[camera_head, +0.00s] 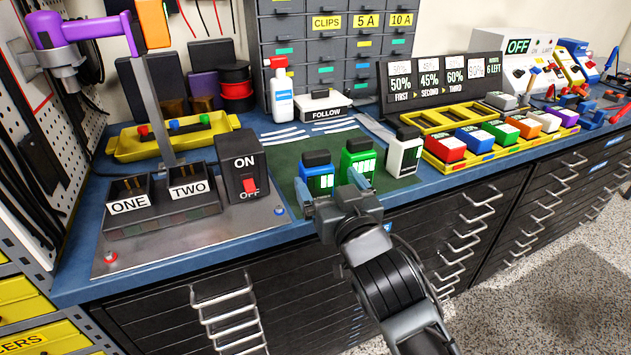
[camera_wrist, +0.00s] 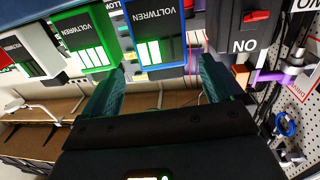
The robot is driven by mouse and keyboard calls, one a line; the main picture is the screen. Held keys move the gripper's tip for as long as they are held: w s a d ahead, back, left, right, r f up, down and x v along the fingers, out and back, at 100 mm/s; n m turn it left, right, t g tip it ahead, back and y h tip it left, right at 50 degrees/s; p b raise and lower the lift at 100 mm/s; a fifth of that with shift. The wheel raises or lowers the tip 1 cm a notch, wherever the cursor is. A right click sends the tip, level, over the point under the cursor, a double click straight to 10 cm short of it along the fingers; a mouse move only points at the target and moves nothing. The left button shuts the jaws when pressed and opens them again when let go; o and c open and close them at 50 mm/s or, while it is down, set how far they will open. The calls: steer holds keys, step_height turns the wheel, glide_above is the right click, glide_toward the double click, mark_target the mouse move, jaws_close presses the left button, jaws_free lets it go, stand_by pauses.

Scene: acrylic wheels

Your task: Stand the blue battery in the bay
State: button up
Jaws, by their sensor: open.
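The blue battery (camera_head: 317,180), with a black top, stands upright on the dark green mat (camera_head: 287,153). My gripper (camera_head: 331,187) is open at the mat's front edge, close in front of the blue battery. In the upside-down wrist view, the blue battery (camera_wrist: 160,32) lies ahead between the two spread fingers (camera_wrist: 162,70), with nothing gripped. I cannot tell if a finger touches it. The dark bays labelled ONE (camera_head: 129,205) and TWO (camera_head: 190,188) stand on a metal plate to the left. Their insides are hard to make out.
A green battery (camera_head: 358,158) stands close right of the blue one, and a white battery (camera_head: 405,152) farther right. A black ON/OFF switch box (camera_head: 242,165) stands between bays and mat. A lamp arm (camera_head: 150,105) rises behind the bays. A yellow tray (camera_head: 480,152) holds several coloured batteries.

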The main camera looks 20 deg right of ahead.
mark_target(313, 159)
steer(key=w, duration=0.2)
steer(key=shift+w+d+r, duration=0.1)
steer(key=shift+w+r, duration=0.05)
steer(key=shift+w, duration=0.15)
steer(key=shift+w+d+p, duration=0.1)
steer(key=shift+w+p, duration=0.55)
steer(key=shift+w, duration=2.1)
steer(key=shift+c, duration=0.2)
steer(key=shift+r, duration=0.1)
steer(key=c, duration=1.4)
